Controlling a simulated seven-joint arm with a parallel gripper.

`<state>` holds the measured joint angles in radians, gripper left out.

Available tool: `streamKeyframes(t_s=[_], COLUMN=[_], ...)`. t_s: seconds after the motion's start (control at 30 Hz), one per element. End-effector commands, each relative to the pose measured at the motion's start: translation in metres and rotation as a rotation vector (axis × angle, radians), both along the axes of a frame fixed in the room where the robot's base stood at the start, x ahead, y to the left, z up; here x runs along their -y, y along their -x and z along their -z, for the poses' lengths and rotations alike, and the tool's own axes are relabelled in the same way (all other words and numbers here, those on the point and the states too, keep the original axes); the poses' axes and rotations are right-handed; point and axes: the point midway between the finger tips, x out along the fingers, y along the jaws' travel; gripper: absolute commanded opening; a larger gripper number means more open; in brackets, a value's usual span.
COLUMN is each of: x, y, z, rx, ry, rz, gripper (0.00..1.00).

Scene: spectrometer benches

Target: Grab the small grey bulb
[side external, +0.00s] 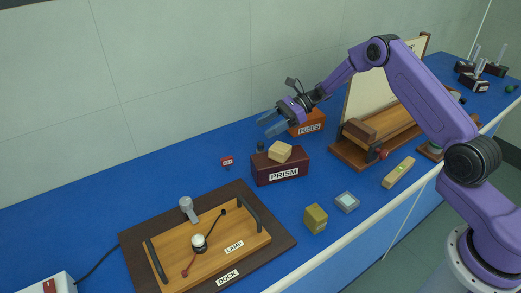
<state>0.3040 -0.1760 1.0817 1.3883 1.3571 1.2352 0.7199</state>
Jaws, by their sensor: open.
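My gripper (271,122) is open and empty, in the air above the back of the bench. It is up and to the right of the grey piece, well apart from it.
The board lies in the dark DOCK tray (284,240), with dark handles at both sides. The PRISM box (279,173) carries a tan block (280,151). The FUSES box (309,127) is just right of my gripper. A yellow block (316,218) stands at the front.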

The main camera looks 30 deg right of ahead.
Motion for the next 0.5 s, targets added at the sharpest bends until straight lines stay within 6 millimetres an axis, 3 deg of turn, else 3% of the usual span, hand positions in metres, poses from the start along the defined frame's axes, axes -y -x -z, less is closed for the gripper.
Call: streamKeyframes(t_s=[0.03, 0.1, 0.2, 0.5], x=[0.0, 0.001, 0.001, -0.009], y=[0.001, 0.0, 0.0, -0.002], z=[0.019, 0.037, 0.053, 0.067], rx=[-0.006, -0.004, -0.001, 0.002], ry=[-0.001, 0.0, 0.001, 0.0], rz=[0.001, 0.002, 0.0, -0.001], gripper=[0.57, 0.57, 0.57, 0.57])
